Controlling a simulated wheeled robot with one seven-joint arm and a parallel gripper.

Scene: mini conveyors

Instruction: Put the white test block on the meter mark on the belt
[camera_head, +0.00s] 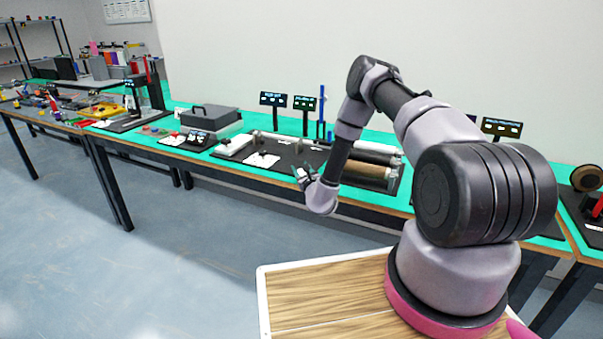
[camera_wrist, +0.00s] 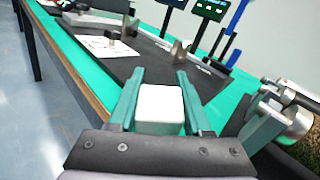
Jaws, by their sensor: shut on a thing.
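The white test block (camera_wrist: 161,104) sits between the two teal fingers of my gripper (camera_wrist: 160,78) in the wrist view, with a finger on each side. My gripper is shut on it. In the head view my gripper (camera_head: 304,174) is over the front of the bench, left of the rollers, and the block is too small there to make out clearly. A dark flat surface (camera_wrist: 150,72) lies beyond the fingers in the wrist view; I cannot tell whether it is the belt. I cannot pick out the meter mark.
Metal rollers (camera_head: 367,174) stand right of my gripper; roller ends (camera_wrist: 292,120) show close on the right in the wrist view. Small displays (camera_head: 304,103) and a blue post (camera_head: 321,105) stand behind.

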